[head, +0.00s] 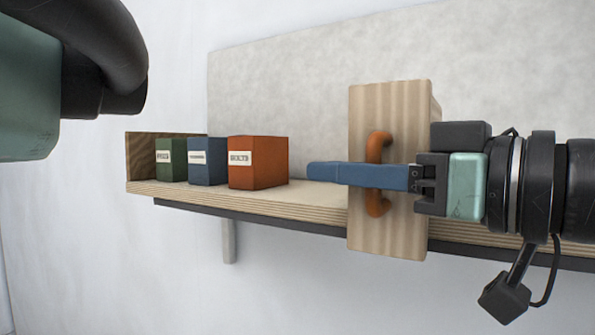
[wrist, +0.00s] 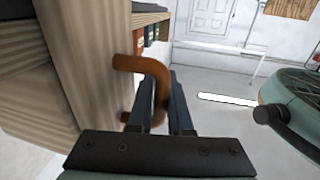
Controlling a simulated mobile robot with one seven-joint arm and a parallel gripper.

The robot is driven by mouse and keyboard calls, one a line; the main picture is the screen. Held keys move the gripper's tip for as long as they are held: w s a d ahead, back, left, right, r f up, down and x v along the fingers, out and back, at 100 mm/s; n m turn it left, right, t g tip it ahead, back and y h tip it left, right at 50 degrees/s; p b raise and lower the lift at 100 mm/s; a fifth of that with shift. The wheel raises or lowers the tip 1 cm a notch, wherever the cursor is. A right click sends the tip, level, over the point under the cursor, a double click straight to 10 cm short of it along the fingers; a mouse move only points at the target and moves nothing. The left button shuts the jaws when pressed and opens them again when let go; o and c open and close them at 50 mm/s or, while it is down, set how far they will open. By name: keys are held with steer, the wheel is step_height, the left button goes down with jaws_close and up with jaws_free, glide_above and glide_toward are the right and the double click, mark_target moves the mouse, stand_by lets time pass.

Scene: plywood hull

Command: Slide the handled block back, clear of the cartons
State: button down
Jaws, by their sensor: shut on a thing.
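The handled block (head: 390,105) is a tall pale wooden block standing across the shelf's front edge, with an orange-brown C-shaped handle (head: 377,208) on its face. My gripper (head: 320,172) reaches in from the right with its long blue fingers across the handle. In the wrist view the fingers (wrist: 166,100) are closed about the handle (wrist: 147,68), beside the block (wrist: 85,60). Three cartons stand in a row to the left of the block: orange (head: 257,163), blue (head: 207,162) and green (head: 171,160). A gap of bare shelf lies between the orange carton and the block.
The plywood shelf (head: 230,198) has a wooden end board (head: 140,158) at the left and a grey panel (head: 300,90) behind. A bracket (head: 229,242) hangs below. In the wrist view, open floor (wrist: 225,85) lies to the right of the block.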

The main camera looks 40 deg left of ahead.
mark_target(380, 201)
steer(key=d, duration=0.3)
steer(key=shift+w+d, duration=0.2)
steer(key=shift+w, duration=0.2)
steer(key=c, duration=1.1)
jaws_free()
steer(key=shift+c, duration=0.2)
steer(key=shift+d, duration=0.1)
steer(key=d+b, duration=0.5)
steer(key=d, duration=0.8)
steer(key=shift+w, duration=0.25)
steer(key=shift+a, duration=0.1)
